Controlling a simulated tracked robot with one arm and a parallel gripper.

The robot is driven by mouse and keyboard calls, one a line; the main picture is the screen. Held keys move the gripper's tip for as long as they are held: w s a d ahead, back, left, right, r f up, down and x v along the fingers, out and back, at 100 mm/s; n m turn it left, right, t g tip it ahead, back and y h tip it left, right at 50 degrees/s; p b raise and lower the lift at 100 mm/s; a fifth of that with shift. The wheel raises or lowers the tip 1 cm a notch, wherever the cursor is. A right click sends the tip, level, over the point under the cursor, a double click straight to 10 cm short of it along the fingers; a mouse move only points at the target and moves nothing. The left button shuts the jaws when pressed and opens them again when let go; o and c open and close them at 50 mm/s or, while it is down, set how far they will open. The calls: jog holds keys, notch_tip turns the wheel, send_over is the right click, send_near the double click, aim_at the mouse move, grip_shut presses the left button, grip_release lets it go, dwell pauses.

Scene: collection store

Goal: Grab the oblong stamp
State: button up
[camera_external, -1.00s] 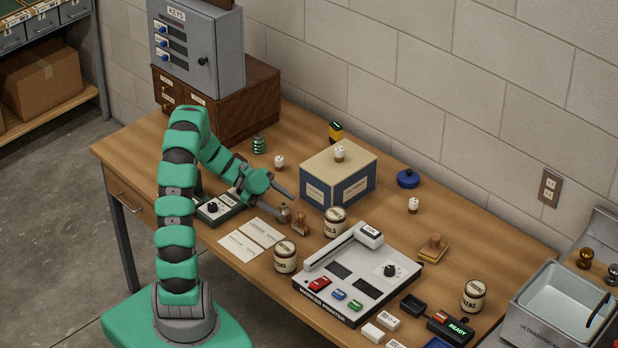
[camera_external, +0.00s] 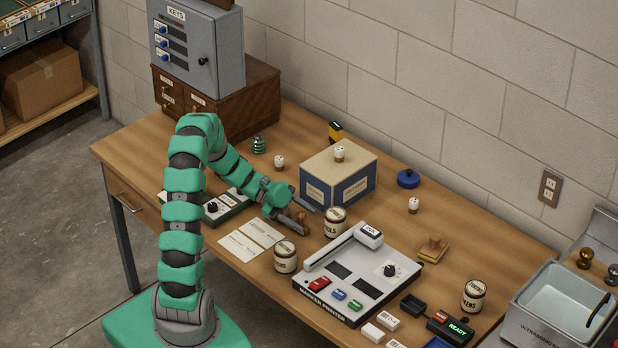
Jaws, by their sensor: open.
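My gripper (camera_external: 310,221) is open, low over the table left of the jars. Its two fingers point right, and a brown wooden-handled stamp (camera_external: 302,217) shows between or just beside them, partly hidden. I cannot tell whether they touch it, or whether its base is oblong. A second small brown-grey stamp seen earlier just left of it is now hidden by the gripper. Another wooden-handled stamp (camera_external: 434,245) stands on a tan rectangular block or base at the right, beyond the printer, well apart from my gripper.
A labelled jar (camera_external: 335,222) stands close right of my fingers, and another jar (camera_external: 286,257) stands in front. A blue-and-cream box (camera_external: 338,183) is just behind. White cards (camera_external: 251,238) lie front left. The grey marker printer (camera_external: 357,273) fills the table's middle right.

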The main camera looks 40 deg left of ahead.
jog(key=c, duration=1)
jog(key=shift+c, duration=0.2)
